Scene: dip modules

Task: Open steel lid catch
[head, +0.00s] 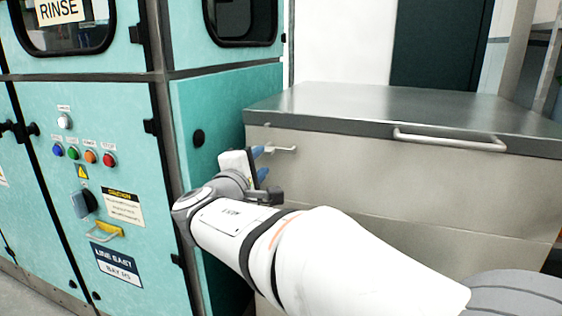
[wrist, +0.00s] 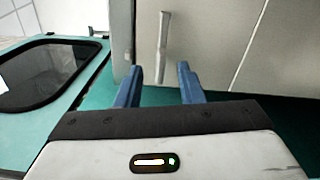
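The steel lid catch (head: 282,149) is a small pale bar on the upper left front of the steel chest (head: 400,190). It also shows in the wrist view as an upright light bar (wrist: 162,45). My gripper (head: 261,163) has blue fingers and is close to the catch, at its left in the head view. In the wrist view my gripper (wrist: 159,70) is open and empty, with the bar just past the fingertips, roughly in line with the gap. I see no contact. The chest's lid (head: 380,105) is down.
A long handle (head: 450,140) runs along the lid's front edge. A teal cabinet (head: 110,150) with buttons, a dark rotary knob and a yellow handle (head: 107,229) stands close at the left. My arm hides part of the chest's lower front.

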